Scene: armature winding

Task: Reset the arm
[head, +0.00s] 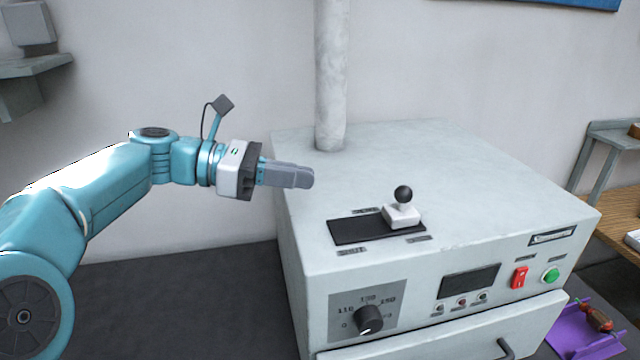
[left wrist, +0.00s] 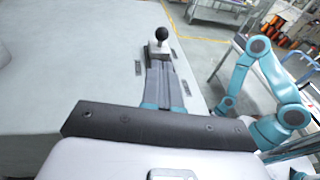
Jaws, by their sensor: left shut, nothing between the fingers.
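My left arm reaches in from the left in the head view. Its gripper (head: 300,177) is shut and empty, held above the left part of the grey machine's top. The gripper also shows in the left wrist view (left wrist: 163,68), its fingers together and pointing toward the black-knobbed lever (left wrist: 161,35). In the head view the lever (head: 403,205) stands upright on a white slider block at the right end of a black slot plate (head: 358,230). The gripper is left of the lever and apart from it. My right gripper is not seen in the head view.
The grey machine (head: 480,170) has a dial (head: 369,319), a dark display, a red switch (head: 519,277) and a green button (head: 551,275) on its front. A pipe (head: 331,75) rises from its back.

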